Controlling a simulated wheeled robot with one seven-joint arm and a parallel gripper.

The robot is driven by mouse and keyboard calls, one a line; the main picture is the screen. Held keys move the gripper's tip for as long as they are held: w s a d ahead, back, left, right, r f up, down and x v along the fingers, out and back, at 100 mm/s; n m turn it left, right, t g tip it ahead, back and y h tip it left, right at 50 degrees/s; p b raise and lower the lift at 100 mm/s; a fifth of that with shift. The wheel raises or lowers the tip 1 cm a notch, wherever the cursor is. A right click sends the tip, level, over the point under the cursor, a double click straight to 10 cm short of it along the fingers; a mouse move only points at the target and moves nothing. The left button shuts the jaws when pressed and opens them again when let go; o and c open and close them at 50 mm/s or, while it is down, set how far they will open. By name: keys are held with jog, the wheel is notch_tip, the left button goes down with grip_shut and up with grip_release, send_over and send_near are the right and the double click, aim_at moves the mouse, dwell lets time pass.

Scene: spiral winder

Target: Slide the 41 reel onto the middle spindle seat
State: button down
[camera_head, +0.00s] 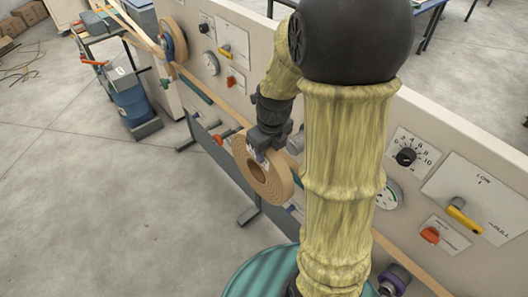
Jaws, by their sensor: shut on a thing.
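A tan reel (277,187) with a round hole hangs from my gripper (259,149), in front of the machine's long panel. My gripper is shut on the reel's upper rim; the fingertips are small and partly hidden. The reel stands roughly on edge, with its open face turned toward the lower left. I cannot read a number on it. The middle spindle seat is not clearly visible; the reel and my arm cover that part of the panel. I cannot tell whether the reel touches a spindle.
The cream panel (471,147) carries knobs, gauges and levers. A purple-and-dark spindle-like part (394,279) juts out at the lower right. Another reel (180,42) sits at the far left end. A blue drum (133,103) stands on the floor.

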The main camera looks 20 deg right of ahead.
jog(key=w+d+b, duration=0.2)
jog(key=d+b, duration=0.1)
jog(key=d, duration=0.3)
jog(key=shift+w+f, duration=0.2)
jog(key=shift+f, duration=0.1)
dwell(0.5)
jog(key=shift+d, duration=0.2)
jog(key=shift+w+d+p, duration=0.3)
jog(key=shift+w+d, duration=0.4)
jog(key=shift+d, duration=1.2)
jog(key=shift+w+d+p, duration=0.25)
jog(key=shift+w+d, duration=0.4)
jog(key=shift+d, duration=1.3)
jog(key=shift+w+d+p, duration=0.3)
jog(key=shift+w+d, duration=0.4)
jog(key=shift+d, duration=1.2)
jog(key=shift+w+d+f, duration=0.1)
jog(key=shift+f, duration=0.15)
